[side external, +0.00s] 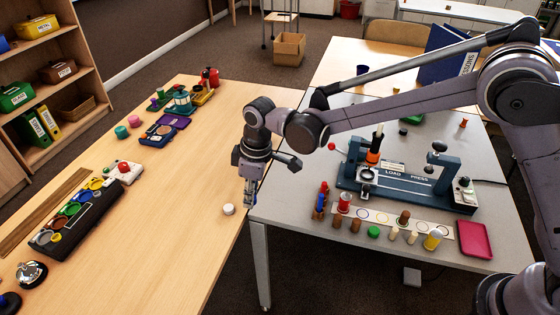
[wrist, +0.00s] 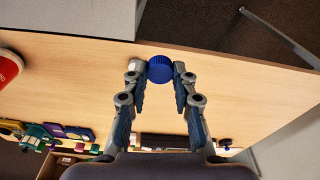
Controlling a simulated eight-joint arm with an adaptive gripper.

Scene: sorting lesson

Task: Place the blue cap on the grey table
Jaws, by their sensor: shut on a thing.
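My gripper (wrist: 160,72) is shut on the blue cap (wrist: 160,68), which has a ridged rim and sits between the fingertips in the wrist view. In the side view my gripper (side external: 249,200) points down near the right edge of the wooden table, close to the grey table's left corner. The cap is mostly hidden there by the fingers. The grey table (side external: 300,238) stands to the right, with bare top along its left front part. I cannot tell the exact height of the cap above the surface.
A white cap (side external: 228,209) lies on the wooden table (side external: 190,235) just left of my gripper. On the grey table stand a blue press fixture (side external: 415,184), a strip with several small pegs and caps (side external: 375,222), and a pink tray (side external: 475,239).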

